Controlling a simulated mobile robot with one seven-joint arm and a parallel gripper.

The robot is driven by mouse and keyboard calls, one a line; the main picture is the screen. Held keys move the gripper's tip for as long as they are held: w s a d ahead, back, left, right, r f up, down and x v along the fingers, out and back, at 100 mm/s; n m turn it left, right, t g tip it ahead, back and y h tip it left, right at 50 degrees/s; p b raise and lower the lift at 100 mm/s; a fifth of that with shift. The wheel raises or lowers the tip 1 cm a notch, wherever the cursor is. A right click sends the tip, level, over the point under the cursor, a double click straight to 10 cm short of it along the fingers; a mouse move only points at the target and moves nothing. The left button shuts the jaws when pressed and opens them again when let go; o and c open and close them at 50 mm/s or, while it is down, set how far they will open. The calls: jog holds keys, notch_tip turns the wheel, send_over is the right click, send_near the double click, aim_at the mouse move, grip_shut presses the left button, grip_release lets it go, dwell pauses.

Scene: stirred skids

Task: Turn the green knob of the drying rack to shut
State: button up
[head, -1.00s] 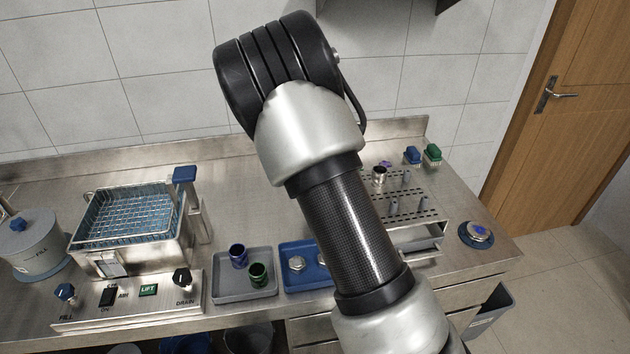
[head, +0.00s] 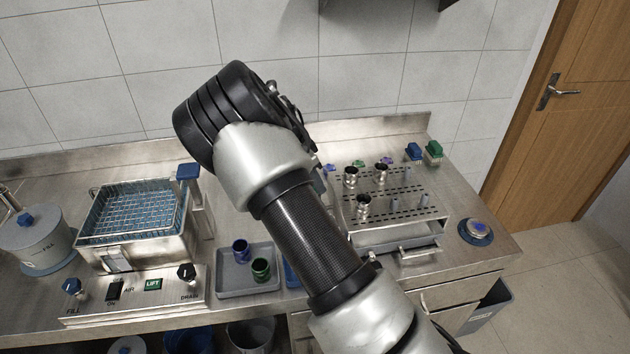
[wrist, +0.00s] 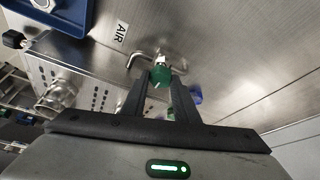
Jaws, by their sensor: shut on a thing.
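The green knob (wrist: 160,75) sits on a bent metal pipe beside a label that reads AIR (wrist: 121,32). My gripper (wrist: 160,82) has one finger on each side of the knob and is shut on it. A small pale mark shows on the knob, but I cannot read its setting. In the head view my arm hides my gripper and the held knob.
A small blue-purple thing (head: 328,168), a green one (head: 359,163) and a purple one (head: 384,160) stand behind the rack. A grey tray (head: 228,287) holds two cups. A wire basket bath (head: 130,250) stands left. Blue and green brushes are at the back.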

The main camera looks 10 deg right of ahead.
dwell(0.4)
jog(key=o, duration=0.8)
jog(key=v, duration=1.7)
jog(key=shift+a+r, duration=0.1)
jog(key=shift+r, duration=0.05)
